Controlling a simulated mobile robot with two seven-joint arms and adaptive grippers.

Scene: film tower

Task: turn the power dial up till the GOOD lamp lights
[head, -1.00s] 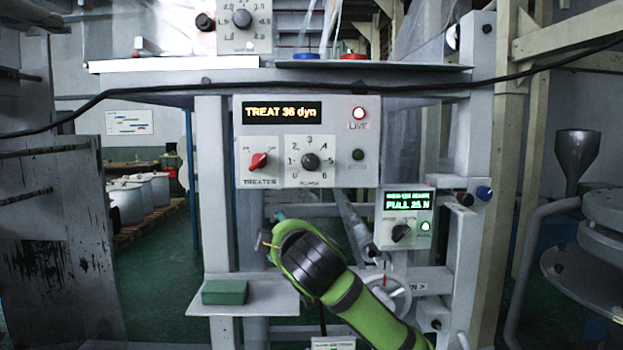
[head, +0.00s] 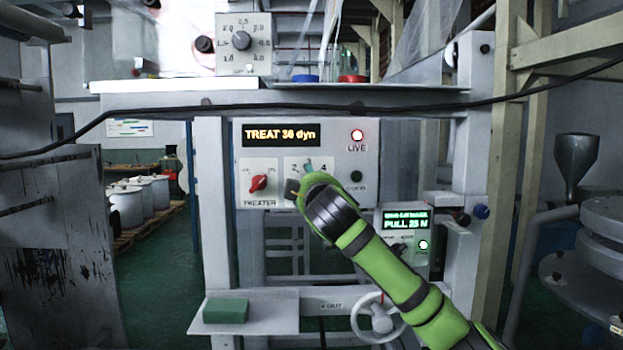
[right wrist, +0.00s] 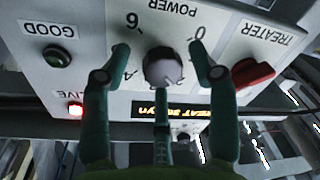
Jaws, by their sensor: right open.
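The power dial (right wrist: 163,68) is a round knob on the treater panel (head: 335,130); in the head view my right arm covers it. In the right wrist view my right gripper (right wrist: 160,62) is open, its green fingers on either side of the dial, with a gap to it. The GOOD lamp (right wrist: 57,57) is dark green and unlit; it also shows unlit in the head view (head: 356,176). The display (head: 280,135) reads TREAT 36 dyn. The LIVE lamp (head: 357,135) glows red. My left gripper is out of view.
The red TREATER switch (head: 258,183) sits left of the dial, close to one finger in the wrist view. A smaller PULL panel (head: 404,222) and a handwheel (head: 378,317) are below right. A cable (head: 400,108) crosses above the panel. A green block (head: 226,310) lies on the lower shelf.

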